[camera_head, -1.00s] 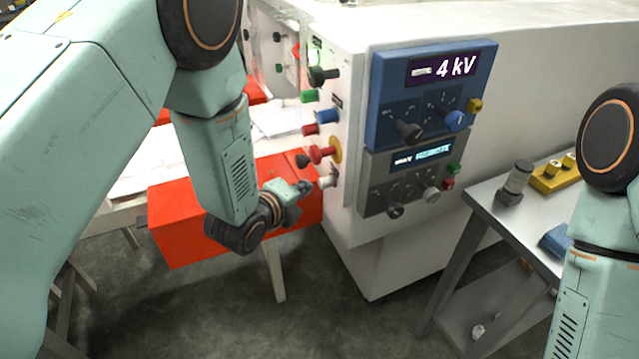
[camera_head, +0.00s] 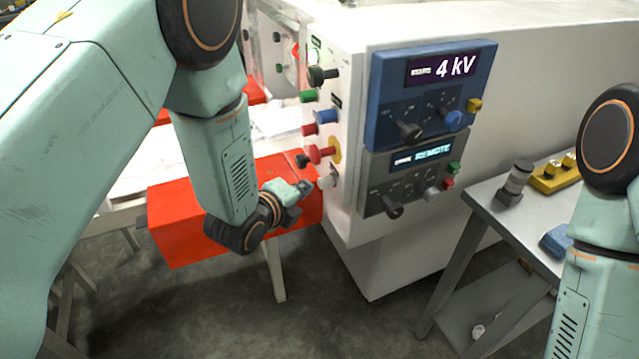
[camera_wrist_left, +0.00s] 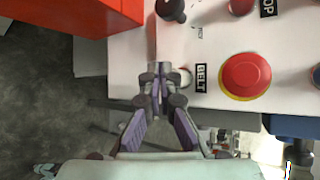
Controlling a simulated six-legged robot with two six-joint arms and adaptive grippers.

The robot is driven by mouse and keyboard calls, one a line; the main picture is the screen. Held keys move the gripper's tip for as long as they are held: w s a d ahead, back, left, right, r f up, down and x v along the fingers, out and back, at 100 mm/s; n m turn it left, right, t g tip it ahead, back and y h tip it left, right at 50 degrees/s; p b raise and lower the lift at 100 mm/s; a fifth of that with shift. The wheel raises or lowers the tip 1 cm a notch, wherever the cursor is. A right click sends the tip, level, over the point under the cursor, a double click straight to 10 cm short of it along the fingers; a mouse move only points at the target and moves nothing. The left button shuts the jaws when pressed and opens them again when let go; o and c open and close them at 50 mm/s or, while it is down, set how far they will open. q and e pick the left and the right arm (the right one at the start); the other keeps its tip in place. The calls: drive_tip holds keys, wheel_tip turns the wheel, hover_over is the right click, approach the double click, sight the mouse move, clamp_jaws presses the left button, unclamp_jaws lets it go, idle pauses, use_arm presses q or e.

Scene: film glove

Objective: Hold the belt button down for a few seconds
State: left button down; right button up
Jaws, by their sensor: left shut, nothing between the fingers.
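The belt button is a small white knob (camera_head: 327,181) low on the side panel of the white machine. In the left wrist view it shows as a pale round button (camera_wrist_left: 185,77) beside the BELT label (camera_wrist_left: 201,78). My left gripper (camera_head: 305,186) is shut and empty, its tip right at the button in the head view. In the left wrist view the closed fingertips (camera_wrist_left: 163,76) lie just left of the button and partly cover it. I cannot tell whether they touch it or whether it is pressed in. My right arm shows at the right edge, its gripper out of frame.
A large red button (camera_wrist_left: 246,76) sits right beside the BELT label. Several coloured knobs project above the belt button. An orange-red box (camera_head: 175,225) lies behind my left gripper. A grey side table (camera_head: 483,196) stands at the right.

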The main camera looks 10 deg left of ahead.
use_arm(q)
drive_tip(key=shift+w+d, duration=0.3)
drive_tip(key=shift+d, duration=0.05)
drive_tip(key=shift+w+d, duration=0.25)
drive_tip(key=shift+d, duration=0.1)
idle(1.0)
drive_tip(key=shift+s+a, duration=0.1)
drive_tip(key=shift+a, duration=0.05)
idle(3.2)
drive_tip(key=shift+s+a, duration=0.45)
drive_tip(key=shift+a, duration=0.15)
drive_tip(key=shift+s+a, duration=0.7)
drive_tip(key=shift+a, duration=0.35)
drive_tip(key=shift+s+a, duration=0.7)
drive_tip(key=shift+a, duration=0.3)
